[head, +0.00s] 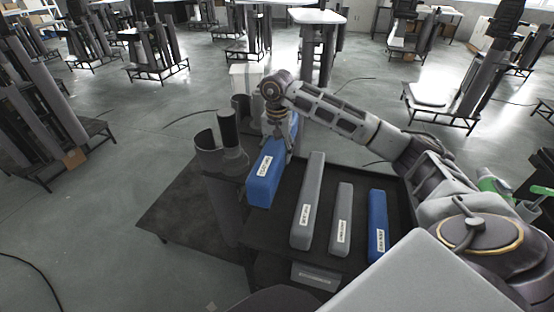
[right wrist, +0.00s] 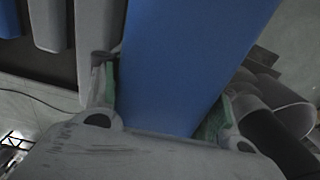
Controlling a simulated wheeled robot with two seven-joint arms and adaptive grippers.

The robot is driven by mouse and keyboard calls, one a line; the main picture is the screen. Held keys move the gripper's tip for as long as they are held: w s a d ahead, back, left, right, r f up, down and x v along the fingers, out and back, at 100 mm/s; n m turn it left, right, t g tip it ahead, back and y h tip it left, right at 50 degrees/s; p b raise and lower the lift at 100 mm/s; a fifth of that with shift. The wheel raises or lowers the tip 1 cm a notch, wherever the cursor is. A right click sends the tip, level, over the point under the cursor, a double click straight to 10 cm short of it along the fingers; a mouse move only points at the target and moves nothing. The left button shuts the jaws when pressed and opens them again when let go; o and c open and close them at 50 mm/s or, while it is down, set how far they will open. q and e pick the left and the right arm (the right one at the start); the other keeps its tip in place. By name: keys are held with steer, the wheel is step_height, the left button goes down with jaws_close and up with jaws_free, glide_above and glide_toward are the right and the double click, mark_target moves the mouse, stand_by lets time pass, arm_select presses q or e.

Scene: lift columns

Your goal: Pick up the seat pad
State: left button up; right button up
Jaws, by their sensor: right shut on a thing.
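A large blue pad (head: 263,180) with a white label stands on edge left of the other pads. I take it as the seat pad; I cannot read its label. My right gripper (head: 284,147) is shut on its upper far part. In the right wrist view the blue pad (right wrist: 185,60) fills the space between the green-lined fingers (right wrist: 160,105). Whether its underside clears the surface below is hard to tell. My left gripper is not in view.
A dark tray (head: 262,237) holds two grey pads (head: 309,200) (head: 341,222) and a narrower blue pad (head: 377,222). Dark cylindrical holders (head: 222,150) stand close left of the held pad. A white box (head: 246,77) stands behind. Open floor lies left.

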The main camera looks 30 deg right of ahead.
steer(key=shift+r, duration=0.4)
steer(key=shift+r, duration=0.15)
steer(key=shift+r+p, duration=1.7)
steer(key=shift+r, duration=1.2)
steer(key=shift+f, duration=0.1)
